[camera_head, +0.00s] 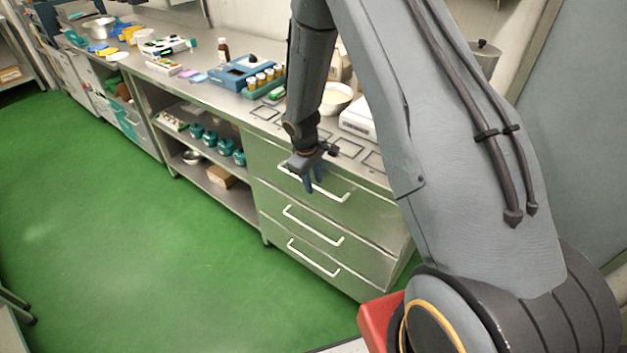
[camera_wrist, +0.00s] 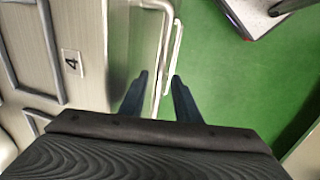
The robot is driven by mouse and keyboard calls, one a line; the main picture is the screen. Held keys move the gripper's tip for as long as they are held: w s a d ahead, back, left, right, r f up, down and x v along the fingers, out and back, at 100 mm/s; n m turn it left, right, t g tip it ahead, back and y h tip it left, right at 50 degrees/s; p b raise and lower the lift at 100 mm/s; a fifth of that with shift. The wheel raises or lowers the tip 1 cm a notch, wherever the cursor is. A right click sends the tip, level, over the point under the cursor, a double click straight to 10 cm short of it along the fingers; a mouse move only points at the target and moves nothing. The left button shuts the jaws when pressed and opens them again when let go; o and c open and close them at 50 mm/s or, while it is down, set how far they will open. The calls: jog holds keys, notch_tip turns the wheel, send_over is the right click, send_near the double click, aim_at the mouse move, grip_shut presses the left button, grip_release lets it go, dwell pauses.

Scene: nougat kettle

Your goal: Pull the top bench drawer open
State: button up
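The bench drawer unit has a stack of three metal drawers with pale bar handles. The top drawer (camera_head: 266,160) looks shut, its front in line with those below. Its handle (camera_head: 341,197) is partly hidden behind my gripper (camera_head: 314,184). In the wrist view my gripper (camera_wrist: 160,82) is open, with its two dark fingers apart. A pale handle bar (camera_wrist: 164,62) shows between them, and neither finger clearly touches it. I cannot tell exactly how deep the bar sits between the fingers.
Below are the middle handle (camera_head: 312,227) and bottom handle (camera_head: 312,260). The benchtop holds a blue device (camera_head: 238,73), a bowl (camera_head: 336,98) and a white scale (camera_head: 357,121). Open shelves (camera_head: 215,188) stand left of the drawers. The green floor (camera_head: 130,235) in front is clear.

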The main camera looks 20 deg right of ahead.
jog(key=shift+f, duration=0.1)
grip_shut()
jog(key=shift+s+a, duration=0.1)
